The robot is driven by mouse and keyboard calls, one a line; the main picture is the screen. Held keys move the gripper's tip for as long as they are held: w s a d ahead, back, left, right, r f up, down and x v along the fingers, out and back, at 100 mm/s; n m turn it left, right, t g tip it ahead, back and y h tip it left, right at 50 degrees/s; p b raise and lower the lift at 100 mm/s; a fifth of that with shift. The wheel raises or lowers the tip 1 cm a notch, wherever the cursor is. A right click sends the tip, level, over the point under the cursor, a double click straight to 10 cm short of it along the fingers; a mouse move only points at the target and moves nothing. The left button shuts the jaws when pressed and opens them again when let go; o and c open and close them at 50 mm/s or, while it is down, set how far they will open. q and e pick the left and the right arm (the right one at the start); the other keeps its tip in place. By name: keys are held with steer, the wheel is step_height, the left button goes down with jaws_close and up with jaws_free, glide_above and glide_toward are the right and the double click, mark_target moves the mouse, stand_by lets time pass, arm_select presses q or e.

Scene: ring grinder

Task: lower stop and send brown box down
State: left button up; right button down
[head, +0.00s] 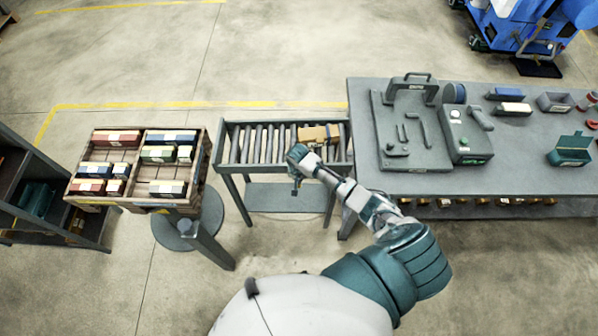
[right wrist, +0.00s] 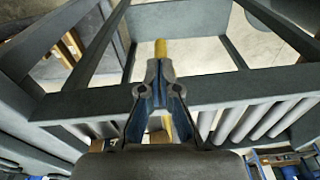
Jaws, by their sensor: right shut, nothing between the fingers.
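The brown box (head: 318,133) sits on the right part of the short roller conveyor (head: 233,150). My right gripper (head: 296,187) is shut and empty, pointing down at the conveyor's near rail, left of the box. In the right wrist view the closed fingertips (right wrist: 159,64) are over the rail, with a yellow bar (right wrist: 160,48) just past them; I cannot tell if they touch it or if it belongs to the stop. A brown surface, perhaps the box, shows between the finger links. I cannot make out the stop in the head view. My left gripper is not in view.
A wooden crate (head: 127,154) with several coloured boxes stands left of the conveyor by a round grey stand (head: 172,232). A grey workbench (head: 360,120) with a grey case and tools adjoins on the right. A dark shelf (head: 20,150) is far left.

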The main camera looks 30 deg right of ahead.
steer(key=shift+a, duration=0.1)
step_height(320, 180, up, 12)
steer(key=s, duration=0.1)
steer(key=shift+a, duration=0.25)
steer(key=shift+f, duration=0.15)
stand_by(0.5)
steer(key=s+f+n+b, duration=0.15)
steer(key=s+f, duration=0.25)
steer(key=f, duration=0.7)
steer(key=s+f+n+b, duration=0.15)
steer(key=s+f, duration=0.25)
steer(key=f, duration=0.7)
steer(key=s+f+b, duration=0.2)
steer(key=s+f, duration=0.1)
steer(key=f, duration=0.8)
steer(key=s+a+f+n+b, duration=0.1)
steer(key=s+f+n, duration=0.1)
steer(key=s+f, duration=0.4)
steer(key=s+a+f+n+b, duration=0.1)
steer(key=s+f, duration=0.6)
steer(key=s, duration=0.9)
steer(key=s+a+f+n+b, duration=0.2)
steer(key=s+f, duration=0.4)
steer(key=s, duration=0.5)
steer(key=shift+f+n+y, duration=0.3)
steer(key=shift+f+n, duration=0.1)
steer(key=shift+n, duration=0.4)
steer(key=shift+w+a, duration=0.1)
